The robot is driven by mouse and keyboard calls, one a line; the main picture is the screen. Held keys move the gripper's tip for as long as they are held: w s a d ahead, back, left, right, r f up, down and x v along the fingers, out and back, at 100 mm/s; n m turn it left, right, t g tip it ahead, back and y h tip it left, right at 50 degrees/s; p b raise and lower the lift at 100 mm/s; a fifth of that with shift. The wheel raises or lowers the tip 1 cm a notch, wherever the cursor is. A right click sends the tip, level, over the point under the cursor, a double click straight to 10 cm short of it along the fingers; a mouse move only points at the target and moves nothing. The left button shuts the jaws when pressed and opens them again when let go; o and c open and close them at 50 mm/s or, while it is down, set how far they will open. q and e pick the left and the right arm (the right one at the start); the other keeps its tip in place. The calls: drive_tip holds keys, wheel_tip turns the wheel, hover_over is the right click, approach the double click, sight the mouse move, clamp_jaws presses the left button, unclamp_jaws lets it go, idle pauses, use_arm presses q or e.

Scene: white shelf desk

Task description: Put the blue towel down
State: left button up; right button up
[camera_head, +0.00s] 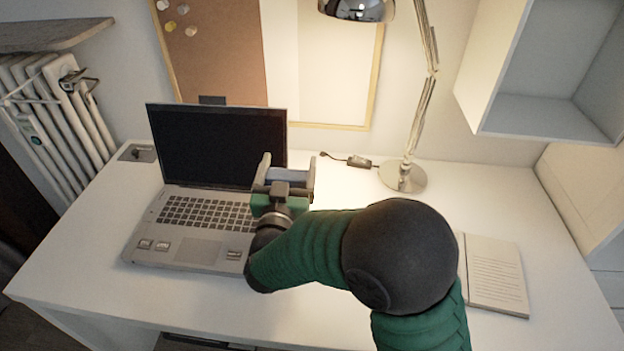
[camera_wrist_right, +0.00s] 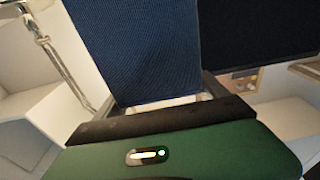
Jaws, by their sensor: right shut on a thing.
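The blue towel (camera_wrist_right: 140,45) fills the upper middle of the right wrist view as a flat, woven blue piece running up from between my fingers. In the head view only a small bluish part of it (camera_head: 286,176) shows between the fingers. My right gripper (camera_head: 288,164) is shut on the towel, in front of the laptop screen's lower right corner. The towel's far end is cut off in the wrist view. I cannot tell its exact height above the desk. My left gripper is not in view.
An open laptop (camera_head: 193,252) stands on the left of the white desk (camera_head: 75,255). A chrome lamp (camera_head: 403,178) stands at the back right. A notebook (camera_head: 497,275) lies at the right, partly behind my arm. A wall shelf (camera_head: 530,115) hangs upper right. The desk between lamp and notebook is clear.

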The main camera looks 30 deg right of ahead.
drive_tip(key=d+f+b, duration=0.2)
drive_tip(key=d+f, duration=0.2)
drive_tip(key=d, duration=0.2)
drive_tip(key=shift+w+d+f+b, duration=0.15)
drive_tip(key=shift+w+d+b, duration=0.15)
drive_tip(key=shift+w, duration=0.15)
drive_tip(key=o, duration=1.8)
drive_tip(key=shift+d, duration=0.15)
drive_tip(key=shift+c, duration=0.2)
use_arm(q)
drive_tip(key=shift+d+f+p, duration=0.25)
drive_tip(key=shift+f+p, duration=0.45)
drive_tip(key=shift+p, duration=0.05)
use_arm(e)
drive_tip(key=v, duration=1.2)
drive_tip(key=shift+f, duration=0.1)
